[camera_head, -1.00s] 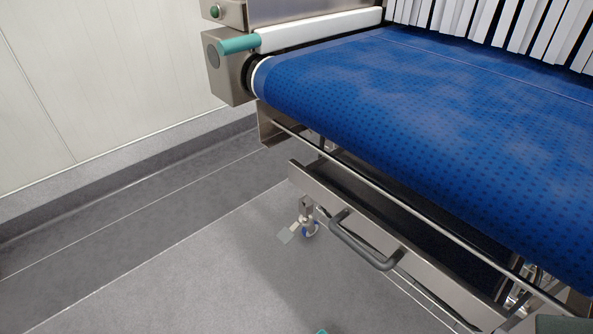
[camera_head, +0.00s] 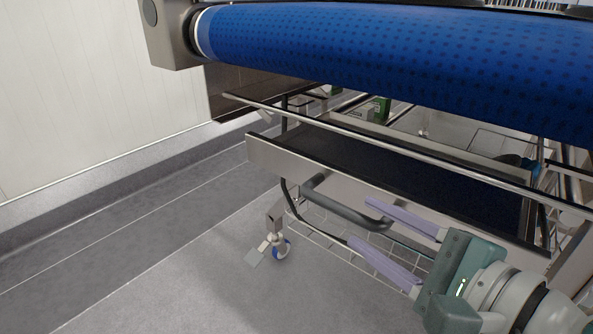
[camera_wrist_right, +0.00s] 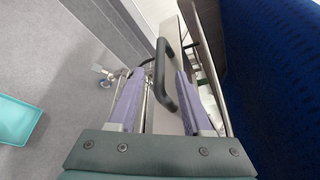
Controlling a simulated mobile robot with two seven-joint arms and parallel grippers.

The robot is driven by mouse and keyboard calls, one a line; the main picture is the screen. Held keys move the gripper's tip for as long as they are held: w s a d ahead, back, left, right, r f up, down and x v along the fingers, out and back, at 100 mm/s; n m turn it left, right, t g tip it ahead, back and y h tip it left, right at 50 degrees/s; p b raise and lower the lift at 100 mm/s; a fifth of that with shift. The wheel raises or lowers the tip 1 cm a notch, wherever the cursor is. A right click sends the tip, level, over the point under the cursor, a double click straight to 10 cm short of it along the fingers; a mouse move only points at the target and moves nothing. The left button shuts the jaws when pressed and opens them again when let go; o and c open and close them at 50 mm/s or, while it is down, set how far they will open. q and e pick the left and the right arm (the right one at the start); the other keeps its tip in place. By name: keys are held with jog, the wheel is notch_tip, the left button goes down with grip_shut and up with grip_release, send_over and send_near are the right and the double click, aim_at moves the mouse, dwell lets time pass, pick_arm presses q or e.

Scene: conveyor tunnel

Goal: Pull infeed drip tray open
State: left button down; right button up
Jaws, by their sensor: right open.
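The infeed drip tray (camera_head: 268,153) is a steel tray with a dark inside, under the blue belt. Its dark bar handle (camera_head: 345,213) is on the front face. My right gripper (camera_head: 358,222) is open, its two purple fingers pointing at the handle from the right. In the right wrist view the handle (camera_wrist_right: 165,84) shows between the two fingers (camera_wrist_right: 158,78), near their tips. I cannot tell whether either finger touches it. My left gripper is not in view.
The blue conveyor belt (camera_head: 370,60) overhangs the tray. A steel rail (camera_head: 390,155) runs just above the tray. A caster wheel (camera_head: 281,248) and wire shelf stand below. A teal object (camera_wrist_right: 15,119) shows in the right wrist view.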

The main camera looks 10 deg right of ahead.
aim_at(355, 218)
jog(key=x, duration=0.6)
jog(key=shift+b, duration=0.35)
jog(key=shift+c, duration=0.3)
grip_shut()
dwell(0.7)
